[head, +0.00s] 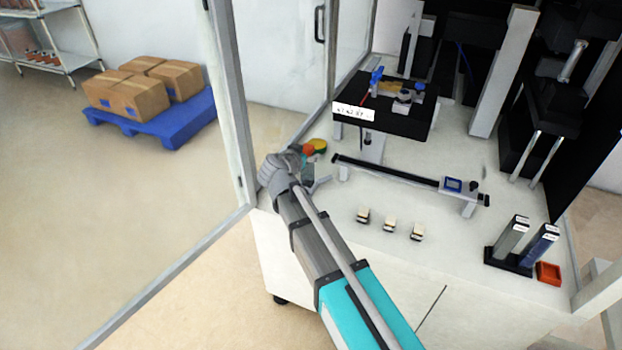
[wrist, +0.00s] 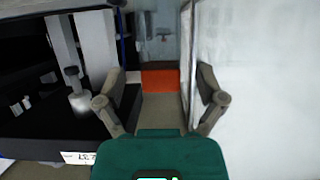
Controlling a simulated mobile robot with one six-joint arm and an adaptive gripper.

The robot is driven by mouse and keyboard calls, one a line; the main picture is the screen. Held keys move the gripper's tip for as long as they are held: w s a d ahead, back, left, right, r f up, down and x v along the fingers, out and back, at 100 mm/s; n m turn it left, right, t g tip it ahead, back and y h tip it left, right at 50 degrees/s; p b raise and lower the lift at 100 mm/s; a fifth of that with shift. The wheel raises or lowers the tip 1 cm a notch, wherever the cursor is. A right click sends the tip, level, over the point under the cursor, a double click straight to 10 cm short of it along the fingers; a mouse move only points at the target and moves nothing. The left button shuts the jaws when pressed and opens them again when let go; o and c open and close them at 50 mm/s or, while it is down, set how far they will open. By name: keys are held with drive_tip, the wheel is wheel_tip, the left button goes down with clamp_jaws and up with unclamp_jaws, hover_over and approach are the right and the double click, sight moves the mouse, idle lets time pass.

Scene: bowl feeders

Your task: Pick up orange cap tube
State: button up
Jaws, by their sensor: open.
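No tube with an orange cap can be made out for certain. In the head view, a small orange piece (head: 308,150) shows beside a yellow-green piece (head: 319,145) just past my wrist, at the left edge of the white worktop. In the wrist view, an orange block-like shape (wrist: 160,79) shows beyond my gripper (wrist: 162,102), between the fingers in the picture. I cannot tell whether these are the same thing. The fingers are spread apart with nothing visibly held. In the head view my gripper (head: 316,180) is partly hidden by my wrist.
A black platform (head: 385,112) with a white label stands behind the gripper. A black rail (head: 400,172) crosses the worktop (head: 330,215). Several small blocks lie in front. A two-column black rack (head: 508,262) and orange-red box (head: 549,273) are at right. A framed glass panel stands at left.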

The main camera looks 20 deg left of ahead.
drive_tip(key=shift+x, duration=1)
clamp_jaws()
